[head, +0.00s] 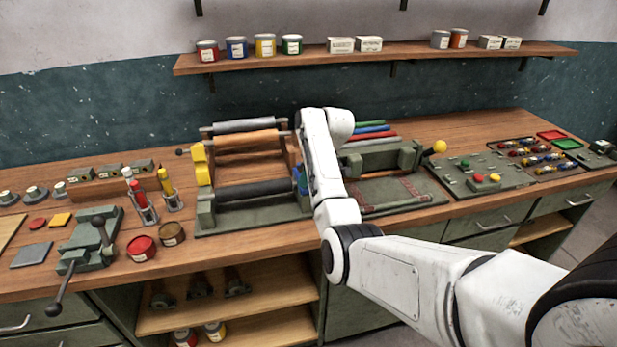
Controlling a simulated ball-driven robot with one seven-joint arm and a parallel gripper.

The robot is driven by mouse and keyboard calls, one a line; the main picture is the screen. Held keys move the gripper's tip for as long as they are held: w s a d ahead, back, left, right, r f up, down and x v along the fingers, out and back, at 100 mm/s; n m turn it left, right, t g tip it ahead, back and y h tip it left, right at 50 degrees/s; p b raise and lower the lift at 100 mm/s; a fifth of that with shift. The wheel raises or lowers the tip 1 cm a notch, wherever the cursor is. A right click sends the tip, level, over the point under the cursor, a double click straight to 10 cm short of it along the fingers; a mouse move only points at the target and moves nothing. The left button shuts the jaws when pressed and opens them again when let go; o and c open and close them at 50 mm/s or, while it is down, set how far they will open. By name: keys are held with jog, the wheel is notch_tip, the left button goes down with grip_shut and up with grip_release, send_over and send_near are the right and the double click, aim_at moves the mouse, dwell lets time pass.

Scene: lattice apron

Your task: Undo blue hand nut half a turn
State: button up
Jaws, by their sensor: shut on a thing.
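The roller frame (247,190) stands on the bench, with a grey roller on top, an orange one below it and a black one low in front. A small blue part (301,178), which looks like the blue hand nut, shows at the frame's right end. Most of it is hidden behind my white arm, so its turn angle cannot be read. My arm reaches up from the lower right to this end of the frame. My gripper's fingers are hidden behind the arm links, and their contact with the nut does not show.
Yellow parts (201,165) sit at the frame's left end. A second green machine (385,158) with a yellow ball knob stands close on the right. A vise (92,240) and red and brown tins (141,247) are to the left. A shelf (380,54) hangs above.

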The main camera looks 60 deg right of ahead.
dwell(0.4)
jog(key=o, duration=1)
jog(key=shift+o, duration=0.2)
jog(key=b+v, duration=0.2)
jog(key=v, duration=0.8)
jog(key=shift+s+r, duration=0.2)
jog(key=shift+r, duration=0.15)
